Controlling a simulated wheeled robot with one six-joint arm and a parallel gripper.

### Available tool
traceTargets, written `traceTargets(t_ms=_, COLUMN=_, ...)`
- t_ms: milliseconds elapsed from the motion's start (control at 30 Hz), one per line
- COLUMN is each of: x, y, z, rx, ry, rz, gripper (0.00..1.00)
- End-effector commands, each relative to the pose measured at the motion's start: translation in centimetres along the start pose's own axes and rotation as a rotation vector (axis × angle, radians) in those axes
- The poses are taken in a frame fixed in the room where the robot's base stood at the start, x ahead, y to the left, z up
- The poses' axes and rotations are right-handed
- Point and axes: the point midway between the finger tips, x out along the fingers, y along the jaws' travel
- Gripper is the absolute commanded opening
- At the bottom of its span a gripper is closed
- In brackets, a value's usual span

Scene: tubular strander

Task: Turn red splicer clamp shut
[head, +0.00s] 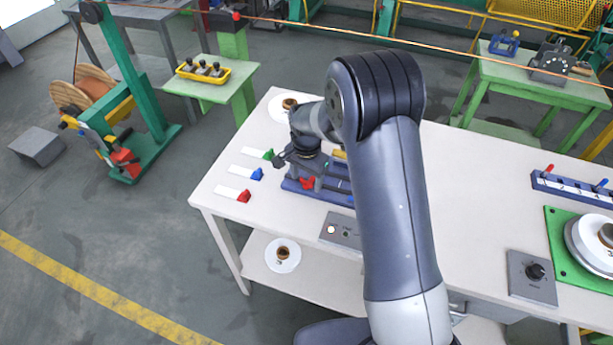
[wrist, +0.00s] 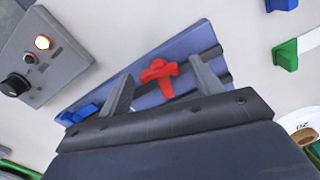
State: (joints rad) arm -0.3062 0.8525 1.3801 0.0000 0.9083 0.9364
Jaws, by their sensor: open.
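The red splicer clamp (head: 307,183) is a small red knob with side wings on the blue splicer (head: 338,197). In the wrist view the red clamp (wrist: 158,74) lies between the two fingertips, with a gap on either side. My gripper (wrist: 161,69) is open and points down at it; whether the fingers reach down to its height I cannot tell. The splicer's blue base (wrist: 182,48) runs diagonally, with dark rails. A blue clamp (wrist: 80,115) shows beside the left finger. In the head view my gripper (head: 300,168) is over the splicer's left end and partly hides it.
A grey control box (head: 341,230) with a lit button stands in front of the splicer. Green, blue (head: 257,174) and red (head: 244,195) tabs on white strips lie to the left. A white spool (head: 283,108) sits behind.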

Motion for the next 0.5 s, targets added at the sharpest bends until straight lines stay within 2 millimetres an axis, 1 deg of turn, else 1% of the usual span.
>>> traceTargets(t_ms=67, x=-0.01, y=0.01, z=0.0, rx=0.0, ry=0.0, rz=0.0, gripper=0.62)
traceTargets(t_ms=500, x=-0.04, y=0.01, z=0.01, rx=0.0, ry=0.0, rz=0.0, gripper=0.27)
